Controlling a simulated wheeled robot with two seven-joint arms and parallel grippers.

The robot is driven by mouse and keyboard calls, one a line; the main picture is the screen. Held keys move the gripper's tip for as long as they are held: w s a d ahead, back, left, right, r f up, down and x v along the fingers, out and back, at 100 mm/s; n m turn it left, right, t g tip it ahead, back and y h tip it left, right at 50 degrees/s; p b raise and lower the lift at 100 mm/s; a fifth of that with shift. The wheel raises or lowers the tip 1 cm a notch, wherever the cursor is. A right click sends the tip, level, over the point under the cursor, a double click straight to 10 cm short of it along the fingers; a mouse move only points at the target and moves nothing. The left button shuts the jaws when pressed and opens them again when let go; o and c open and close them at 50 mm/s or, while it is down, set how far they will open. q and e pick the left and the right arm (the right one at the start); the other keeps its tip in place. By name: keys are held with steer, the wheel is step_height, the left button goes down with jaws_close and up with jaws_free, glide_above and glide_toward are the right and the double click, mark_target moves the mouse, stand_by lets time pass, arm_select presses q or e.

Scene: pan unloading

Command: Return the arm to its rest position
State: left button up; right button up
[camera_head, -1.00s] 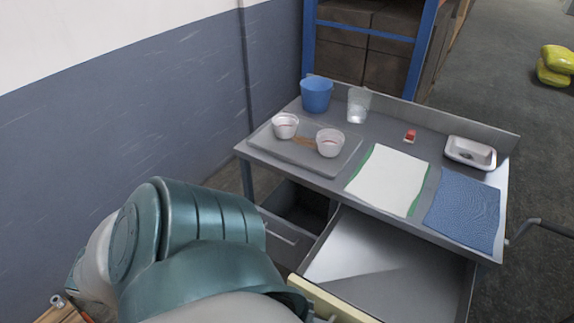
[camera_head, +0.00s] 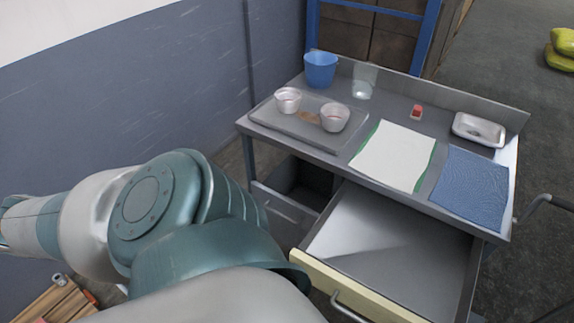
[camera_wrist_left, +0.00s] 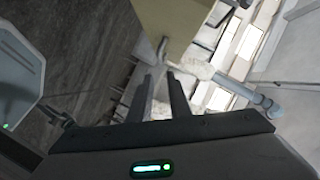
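My left arm (camera_head: 205,240) fills the lower left of the head view, its shell teal and white. Its gripper is outside that view. In the left wrist view my left gripper (camera_wrist_left: 160,76) shows two dark fingers with a gap between them. It is open, with nothing seen held. The wrist view is tilted, with a beige panel (camera_wrist_left: 180,18) beyond the fingers. My right gripper is in neither view.
The grey workbench (camera_head: 225,122) holds a tray (camera_head: 285,127) with two cups, a blue bucket (camera_head: 320,69), a clear cup (camera_head: 364,82), a white mat (camera_head: 394,155), a blue cloth (camera_head: 470,188) and a white dish (camera_head: 479,130). A drawer (camera_head: 390,245) stands open in front.

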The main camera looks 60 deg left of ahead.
arm_select(q)
steer(key=shift+s+a+r, duration=0.1)
steer(key=shift+s+a, duration=0.15)
steer(key=shift+s, duration=0.05)
stand_by(0.6)
steer(key=s+a+f+n+g+y, duration=0.1)
steer(key=a+f+n+y, duration=0.25)
steer(key=f, duration=0.65)
steer(key=a+f+n+g+y, duration=0.1)
steer(key=a+f+n+y, duration=0.2)
steer(key=f, duration=0.8)
steer(key=s+a+f+n+g+y, duration=0.1)
steer(key=a+f+n+y, duration=0.2)
steer(key=f, duration=0.7)
steer(key=s+d+f+n+g, duration=0.4)
steer(key=d+f, duration=0.3)
steer(key=f, duration=0.4)
steer(key=s+d+f+n+g+b, duration=0.1)
steer(key=s+d+f+n+g, duration=0.2)
steer(key=s+d+f, duration=0.4)
step_height(320, 180, down, 4)
steer(key=shift+d+r+n+g, duration=0.1)
steer(key=shift+d+n+g, duration=0.25)
steer(key=shift+d+g, duration=0.25)
